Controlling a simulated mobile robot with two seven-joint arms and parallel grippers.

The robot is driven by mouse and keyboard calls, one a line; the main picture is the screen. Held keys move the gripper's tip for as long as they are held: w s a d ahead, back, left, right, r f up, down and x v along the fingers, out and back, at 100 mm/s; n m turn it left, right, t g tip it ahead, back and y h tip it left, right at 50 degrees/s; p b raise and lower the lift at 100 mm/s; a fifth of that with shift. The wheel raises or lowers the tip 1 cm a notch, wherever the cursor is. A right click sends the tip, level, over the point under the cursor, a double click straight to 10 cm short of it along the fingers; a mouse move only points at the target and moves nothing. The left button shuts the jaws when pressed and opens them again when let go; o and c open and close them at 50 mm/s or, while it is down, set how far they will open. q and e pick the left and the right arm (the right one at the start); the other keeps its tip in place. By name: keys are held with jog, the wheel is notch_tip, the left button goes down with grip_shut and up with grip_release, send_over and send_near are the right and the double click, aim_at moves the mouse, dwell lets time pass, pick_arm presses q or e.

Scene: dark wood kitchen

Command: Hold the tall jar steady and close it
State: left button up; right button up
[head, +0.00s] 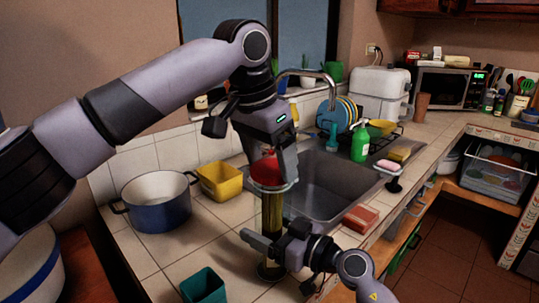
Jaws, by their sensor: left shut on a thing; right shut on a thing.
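The tall jar (271,220) is a narrow clear cylinder with yellowish contents. It stands upright on the tiled counter, in front of the sink. My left gripper (268,165) comes down from above and is shut on a red lid (265,173) at the jar's mouth. The lid appears to be in line with the jar's pale rim; I cannot tell whether it is seated. My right gripper (270,244) reaches in low from the right and is shut on the jar's lower body. It hides part of the jar there.
A blue pot (157,212) and a yellow container (220,182) stand to the left. A teal container (203,287) is at the front. The sink (335,190) lies behind. A reddish-brown block (361,218) sits at the right, near the counter edge.

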aim_at(268, 167)
pick_arm(q)
jog(key=shift+f, duration=0.4)
pick_arm(e)
jog(key=shift+f, duration=0.1)
grip_shut()
pick_arm(q)
jog(key=m+g, duration=0.1)
jog(key=m, duration=0.3)
jog(key=shift+w+r+m+h, duration=0.1)
jog(key=shift+w+m+h, duration=0.05)
jog(key=shift+m+h, duration=0.25)
jog(key=m+g, duration=0.1)
jog(key=m, duration=0.4)
jog(key=shift+w+a, duration=0.1)
jog(key=shift+w, duration=0.05)
jog(key=o, duration=0.9)
jog(key=shift+g, duration=0.3)
jog(key=shift+r, duration=2.15)
